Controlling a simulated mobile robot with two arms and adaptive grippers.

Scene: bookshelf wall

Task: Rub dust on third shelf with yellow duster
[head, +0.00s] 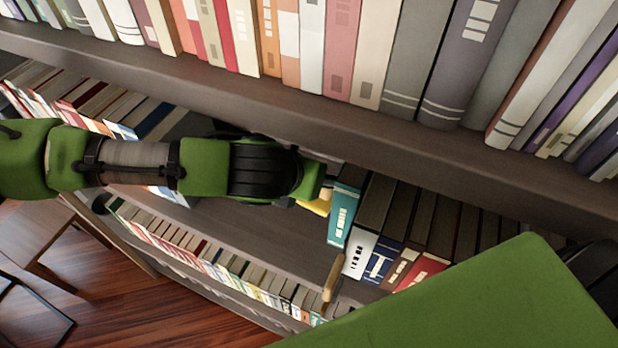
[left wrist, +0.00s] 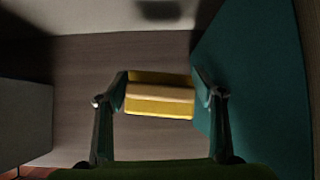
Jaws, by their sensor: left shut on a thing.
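The yellow duster (left wrist: 160,108) has a paler band across its middle. It sits between the two fingers of my left gripper (left wrist: 162,92), which is shut on it. In the head view a little of the duster (head: 320,204) shows below my left gripper (head: 312,188), which is inside a shelf bay just left of a teal book (head: 343,215). The bare shelf board (head: 265,235) runs below my left arm. In the left wrist view a dark patch (left wrist: 158,10) lies beyond the duster; I cannot tell whether it is dust. My right gripper does not show.
The teal book (left wrist: 255,80) stands close on the right in the left wrist view. More books (head: 405,235) stand right of it in the head view. An upper shelf edge (head: 300,125) passes just above my left arm. A tan wooden piece (head: 332,278) sits at the front edge.

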